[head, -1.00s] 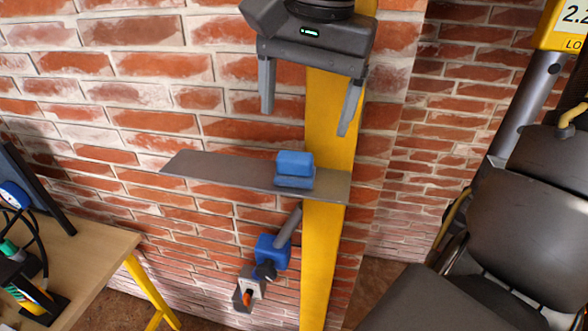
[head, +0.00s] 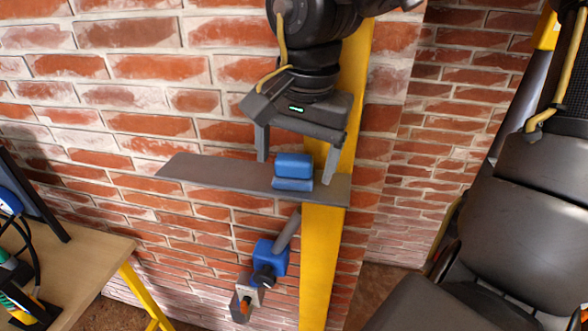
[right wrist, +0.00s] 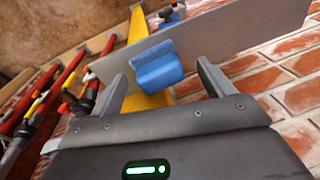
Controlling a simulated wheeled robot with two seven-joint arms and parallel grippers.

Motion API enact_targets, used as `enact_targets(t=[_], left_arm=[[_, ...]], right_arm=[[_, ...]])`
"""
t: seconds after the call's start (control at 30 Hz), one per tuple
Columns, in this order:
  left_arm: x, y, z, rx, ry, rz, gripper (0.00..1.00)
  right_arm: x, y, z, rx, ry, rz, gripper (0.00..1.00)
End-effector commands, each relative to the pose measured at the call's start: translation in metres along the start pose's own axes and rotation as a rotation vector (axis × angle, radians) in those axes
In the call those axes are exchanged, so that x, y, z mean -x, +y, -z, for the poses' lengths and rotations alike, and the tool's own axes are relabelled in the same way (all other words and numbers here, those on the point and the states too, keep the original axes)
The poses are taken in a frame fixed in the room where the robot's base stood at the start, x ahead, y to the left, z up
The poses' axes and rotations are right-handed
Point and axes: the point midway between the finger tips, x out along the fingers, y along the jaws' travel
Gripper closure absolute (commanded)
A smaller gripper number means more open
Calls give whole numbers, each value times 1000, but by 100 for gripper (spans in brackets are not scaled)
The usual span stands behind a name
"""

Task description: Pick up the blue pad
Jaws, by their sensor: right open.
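The blue pad (head: 293,170) sits on a narrow grey shelf (head: 215,172) in front of the brick wall, near the yellow post. My right gripper (head: 294,172) is open, pointing down, with one finger on each side of the pad. The fingers appear apart from the pad. In the right wrist view the pad (right wrist: 158,68) shows between and beyond the two open fingers (right wrist: 163,82). My left gripper is not in view.
A yellow post (head: 322,260) stands behind the shelf's right end. A blue clamp-like device (head: 270,257) hangs below the shelf. A wooden table (head: 85,258) with tools is at the lower left. Red tools (right wrist: 45,100) show in the right wrist view.

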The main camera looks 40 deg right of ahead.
Motion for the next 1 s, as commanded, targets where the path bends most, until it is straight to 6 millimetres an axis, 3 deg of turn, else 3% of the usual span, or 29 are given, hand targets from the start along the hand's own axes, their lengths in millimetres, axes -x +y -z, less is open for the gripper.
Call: enact_targets(t=[0.1, 0.47, 0.83, 1.0], left_arm=[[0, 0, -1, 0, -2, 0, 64], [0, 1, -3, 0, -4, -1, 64], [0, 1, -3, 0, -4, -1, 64], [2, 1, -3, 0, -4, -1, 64]], right_arm=[[0, 0, 0, 0, 0, 0, 22], [0, 0, 0, 0, 0, 0, 67], [1, 0, 0, 0, 0, 0, 68], [12, -2, 1, 2, 1, 2, 68]])
